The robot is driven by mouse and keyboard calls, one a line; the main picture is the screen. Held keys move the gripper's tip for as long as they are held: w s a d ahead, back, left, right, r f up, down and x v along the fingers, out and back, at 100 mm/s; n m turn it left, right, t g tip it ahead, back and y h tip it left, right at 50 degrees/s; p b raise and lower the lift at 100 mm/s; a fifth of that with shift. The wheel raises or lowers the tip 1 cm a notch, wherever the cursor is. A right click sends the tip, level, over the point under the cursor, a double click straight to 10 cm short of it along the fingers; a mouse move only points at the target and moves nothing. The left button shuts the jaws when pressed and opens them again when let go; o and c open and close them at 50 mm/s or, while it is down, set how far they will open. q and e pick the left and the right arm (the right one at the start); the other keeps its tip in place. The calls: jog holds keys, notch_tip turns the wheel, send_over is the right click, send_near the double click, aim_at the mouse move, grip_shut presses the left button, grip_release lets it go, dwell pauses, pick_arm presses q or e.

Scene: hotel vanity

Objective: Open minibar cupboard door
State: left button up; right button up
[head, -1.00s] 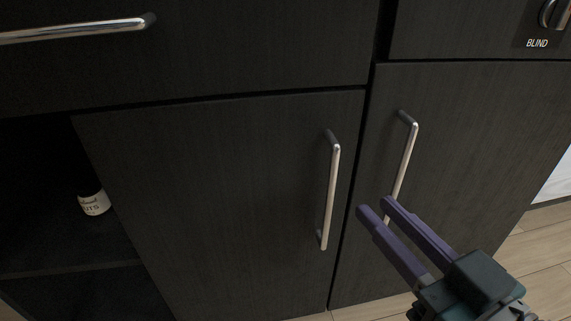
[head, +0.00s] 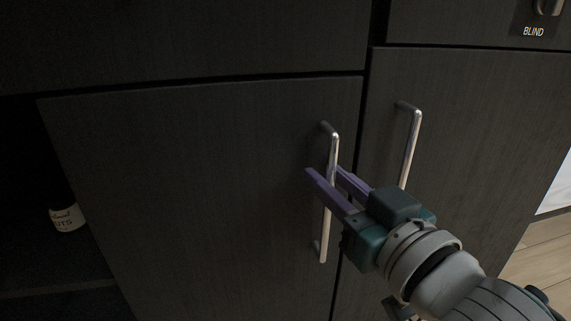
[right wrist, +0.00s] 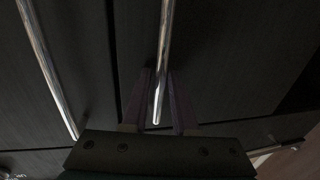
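A dark wood cupboard door (head: 200,180) fills the middle of the head view, with an upright metal bar handle (head: 325,235) near its right edge. Its right edge looks in line with a second door (head: 460,130), which has its own bar handle (head: 411,145). No label shows which is the minibar door. My right gripper (head: 325,172) is at the middle door's handle, one purple finger on each side of the bar. In the right wrist view the handle (right wrist: 164,50) runs between the fingers, with gaps showing beside it. My left gripper is not in view.
Left of the middle door is a dark open shelf space holding a small white-labelled jar (head: 67,218). Drawer fronts (head: 200,40) lie above the doors. Wood floor (head: 530,245) shows at lower right.

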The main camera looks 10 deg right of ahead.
grip_shut()
dwell(1.4)
